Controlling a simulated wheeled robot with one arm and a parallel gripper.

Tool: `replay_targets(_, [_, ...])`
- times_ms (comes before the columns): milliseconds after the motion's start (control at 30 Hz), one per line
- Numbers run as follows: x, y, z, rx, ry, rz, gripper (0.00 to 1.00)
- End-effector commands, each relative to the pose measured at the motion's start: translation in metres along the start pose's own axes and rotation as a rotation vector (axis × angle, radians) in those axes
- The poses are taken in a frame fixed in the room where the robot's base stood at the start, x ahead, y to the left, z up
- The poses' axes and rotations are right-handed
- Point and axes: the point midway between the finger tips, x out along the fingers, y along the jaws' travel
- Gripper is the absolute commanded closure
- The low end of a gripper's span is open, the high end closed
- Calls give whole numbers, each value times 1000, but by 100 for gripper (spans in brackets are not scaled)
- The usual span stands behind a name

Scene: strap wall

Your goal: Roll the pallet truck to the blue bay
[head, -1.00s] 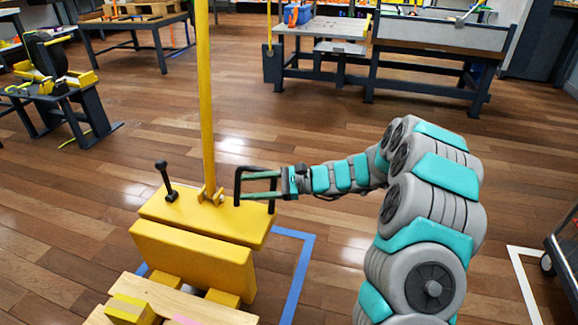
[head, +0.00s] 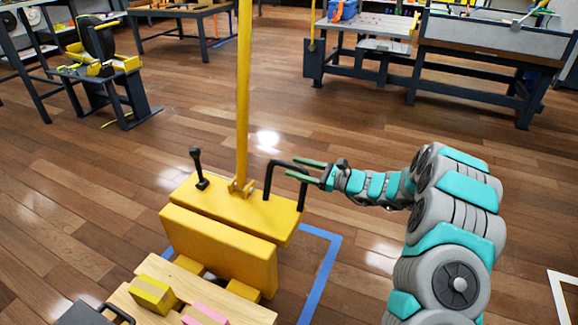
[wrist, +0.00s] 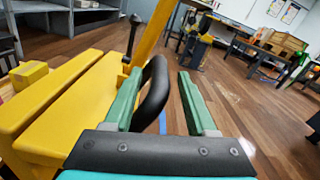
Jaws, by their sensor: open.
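The yellow pallet truck (head: 222,240) stands upright at the lower middle of the head view, with a tall yellow pole (head: 243,95) and a small black lever (head: 198,168). A black loop handle (head: 268,180) rises from its right end. My gripper (head: 300,168) is open at the loop's right side. In the wrist view the loop (wrist: 155,95) shows between the two green fingers, closer to the left one.
A wooden pallet (head: 240,312) with yellow and pink boxes lies in front of the truck body. White tape (head: 563,295) marks the floor at right. Workbenches (head: 400,60) stand at the back and a reel stand (head: 115,85) at back left. Open wooden floor lies between.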

Motion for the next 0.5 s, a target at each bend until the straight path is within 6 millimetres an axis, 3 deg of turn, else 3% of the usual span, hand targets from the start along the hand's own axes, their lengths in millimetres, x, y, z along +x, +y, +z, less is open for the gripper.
replay_targets(200, [27, 0, 0, 0, -1, 2, 43])
replay_targets(500, [33, 0, 0, 0, -1, 0, 43])
